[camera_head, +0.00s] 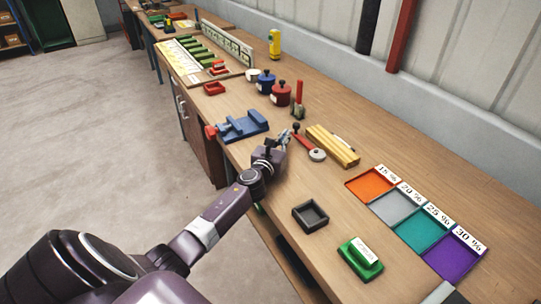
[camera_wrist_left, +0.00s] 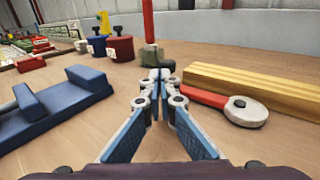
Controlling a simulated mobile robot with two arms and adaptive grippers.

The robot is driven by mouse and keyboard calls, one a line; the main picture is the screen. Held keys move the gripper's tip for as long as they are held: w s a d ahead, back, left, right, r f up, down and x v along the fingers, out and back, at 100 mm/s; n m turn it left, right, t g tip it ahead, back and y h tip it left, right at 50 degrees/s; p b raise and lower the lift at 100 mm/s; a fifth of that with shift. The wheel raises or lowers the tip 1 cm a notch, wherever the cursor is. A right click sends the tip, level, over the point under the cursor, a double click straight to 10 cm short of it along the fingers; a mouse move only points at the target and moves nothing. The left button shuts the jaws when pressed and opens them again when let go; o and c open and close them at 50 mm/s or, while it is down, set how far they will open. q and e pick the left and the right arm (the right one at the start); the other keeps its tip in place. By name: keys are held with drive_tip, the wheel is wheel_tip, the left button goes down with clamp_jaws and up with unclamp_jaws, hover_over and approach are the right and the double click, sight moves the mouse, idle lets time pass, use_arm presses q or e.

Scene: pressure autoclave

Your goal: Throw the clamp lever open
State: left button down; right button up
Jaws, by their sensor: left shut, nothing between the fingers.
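A red upright lever (camera_head: 299,90) stands on a small grey-green base (camera_head: 298,112) near the back of the bench. In the left wrist view the lever (camera_wrist_left: 148,22) rises straight ahead, and its base (camera_wrist_left: 167,67) is partly hidden behind the fingertips. My left gripper (camera_head: 284,137) is shut and empty, low over the bench on the near side of that base. In the left wrist view its fingertips (camera_wrist_left: 157,77) meet just in front of the base; I cannot tell whether they touch it. My right gripper is not in view.
A red-handled tool with a grey round end (camera_head: 317,155) and yellow bars (camera_head: 333,146) lie right of the gripper. A blue fixture (camera_head: 242,126) lies left. Blue (camera_head: 266,82) and red (camera_head: 281,94) pots stand behind. A black tray (camera_head: 310,215) is nearer.

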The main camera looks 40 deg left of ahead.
use_arm(q)
drive_tip(key=v, duration=0.3)
drive_tip(key=shift+s+a, duration=0.15)
drive_tip(key=shift+s, duration=0.05)
drive_tip(key=s, duration=0.3)
drive_tip(key=shift+s, duration=0.3)
drive_tip(key=shift+s+r, duration=0.15)
drive_tip(key=shift+s, duration=1.35)
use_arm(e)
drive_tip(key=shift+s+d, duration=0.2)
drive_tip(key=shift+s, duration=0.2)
